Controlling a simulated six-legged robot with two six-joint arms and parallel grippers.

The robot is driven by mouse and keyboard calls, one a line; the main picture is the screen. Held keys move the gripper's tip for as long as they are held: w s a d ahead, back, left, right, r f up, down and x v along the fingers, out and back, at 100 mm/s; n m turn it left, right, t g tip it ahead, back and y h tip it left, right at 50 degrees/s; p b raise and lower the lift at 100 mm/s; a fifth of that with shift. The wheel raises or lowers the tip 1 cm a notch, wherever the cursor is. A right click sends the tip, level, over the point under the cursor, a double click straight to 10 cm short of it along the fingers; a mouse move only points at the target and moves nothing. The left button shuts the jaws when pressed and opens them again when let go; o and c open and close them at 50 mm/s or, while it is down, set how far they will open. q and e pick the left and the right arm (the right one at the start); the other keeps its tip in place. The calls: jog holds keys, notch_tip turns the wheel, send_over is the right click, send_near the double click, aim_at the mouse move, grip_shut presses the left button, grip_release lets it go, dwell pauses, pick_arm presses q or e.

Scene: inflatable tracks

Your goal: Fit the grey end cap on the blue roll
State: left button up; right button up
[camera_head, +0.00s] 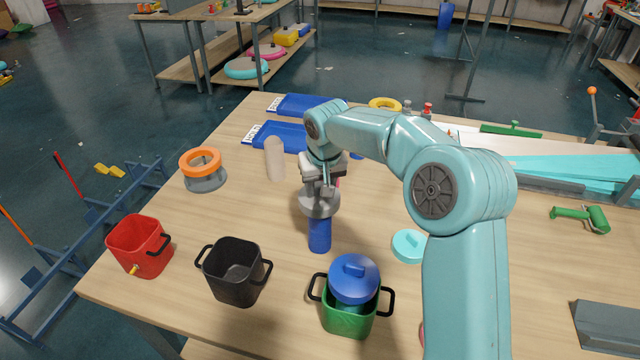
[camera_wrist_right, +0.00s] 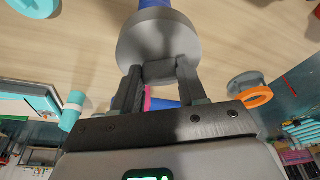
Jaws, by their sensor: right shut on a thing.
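My right gripper (camera_head: 322,186) is shut on the grey end cap (camera_head: 320,206), gripping it by its raised middle part. The blue roll (camera_head: 319,236) stands upright on the table directly below the cap. The cap hides the roll's top end, so I cannot tell whether the cap is seated on it or just above. In the right wrist view the gripper (camera_wrist_right: 160,80) holds the cap's block, with the round grey disc (camera_wrist_right: 150,38) beyond it. A bit of the blue roll (camera_wrist_right: 155,3) shows past the disc. My left gripper is not in view.
A black bucket (camera_head: 235,272), a red bucket (camera_head: 139,246) and a green bucket (camera_head: 348,322) with a blue lid (camera_head: 354,279) stand in front. A teal lid (camera_head: 409,246) lies right of the roll. A beige cylinder (camera_head: 274,158) and an orange ring (camera_head: 200,161) are at the left.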

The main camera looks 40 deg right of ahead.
jog(key=shift+f+b, duration=1.05)
jog(key=shift+f, duration=0.35)
jog(key=o, duration=1.1)
jog(key=shift+r+p, duration=2.8)
jog(key=shift+r, duration=0.8)
jog(key=shift+f, duration=0.1)
